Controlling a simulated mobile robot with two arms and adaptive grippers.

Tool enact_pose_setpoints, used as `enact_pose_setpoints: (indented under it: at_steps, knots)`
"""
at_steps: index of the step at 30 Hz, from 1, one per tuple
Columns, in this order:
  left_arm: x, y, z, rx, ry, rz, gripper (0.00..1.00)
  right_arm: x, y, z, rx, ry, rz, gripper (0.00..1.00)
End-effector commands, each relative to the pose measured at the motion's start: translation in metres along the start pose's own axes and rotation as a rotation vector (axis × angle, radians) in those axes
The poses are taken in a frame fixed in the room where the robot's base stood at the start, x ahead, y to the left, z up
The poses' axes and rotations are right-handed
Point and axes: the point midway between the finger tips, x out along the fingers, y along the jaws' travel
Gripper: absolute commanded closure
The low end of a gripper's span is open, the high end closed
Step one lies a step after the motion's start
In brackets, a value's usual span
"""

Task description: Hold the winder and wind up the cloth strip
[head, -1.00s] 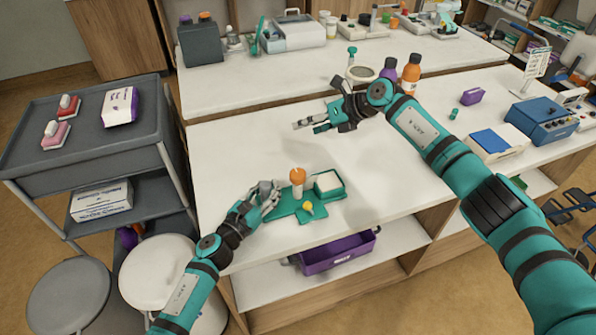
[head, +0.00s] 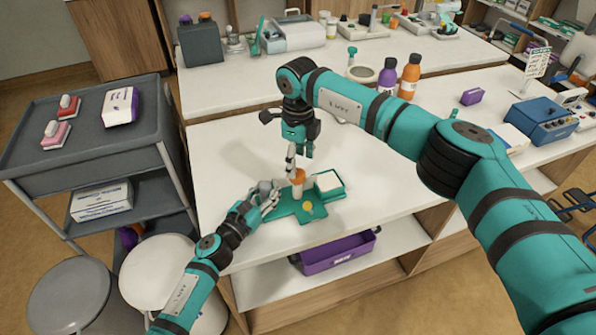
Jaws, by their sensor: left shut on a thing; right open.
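The winder (head: 285,209) is a green base on the near part of the white table. It carries a pale post with an orange top (head: 299,174), a small yellow knob (head: 307,205) and a green-rimmed tray with a white block (head: 328,181). I cannot tell whether that white block is the cloth strip. My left gripper (head: 268,193) is shut on the left end of the winder. My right gripper (head: 292,163) is open and points down just above and behind the orange top. Whether it touches the top is unclear.
A purple bottle (head: 387,76) and an orange bottle (head: 409,78) stand behind my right arm. A purple bin (head: 338,252) sits on the shelf below. A grey cart (head: 85,150) stands at the left. The table left of my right gripper is clear.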

Motion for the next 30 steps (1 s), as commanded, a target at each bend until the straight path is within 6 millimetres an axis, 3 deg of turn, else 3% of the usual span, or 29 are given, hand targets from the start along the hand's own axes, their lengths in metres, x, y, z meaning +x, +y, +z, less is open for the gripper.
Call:
enact_pose_setpoints:
  at_steps: [3,7,20,30]
  knots:
    - [0.000,-0.001,-0.001,0.000,0.001,-0.001,1.00,0.022,0.001,0.000,0.000,0.001,0.003,0.37]
    - [0.000,-0.001,-0.001,0.000,0.001,-0.002,1.00,0.037,0.001,0.001,-0.001,0.000,0.002,0.37]
    - [0.000,-0.001,-0.001,0.000,0.001,-0.002,1.00,0.045,0.001,0.000,-0.001,-0.001,0.001,0.39]
    - [0.000,-0.001,-0.001,-0.001,0.001,-0.002,1.00,0.045,0.001,0.001,-0.001,-0.002,0.001,0.83]
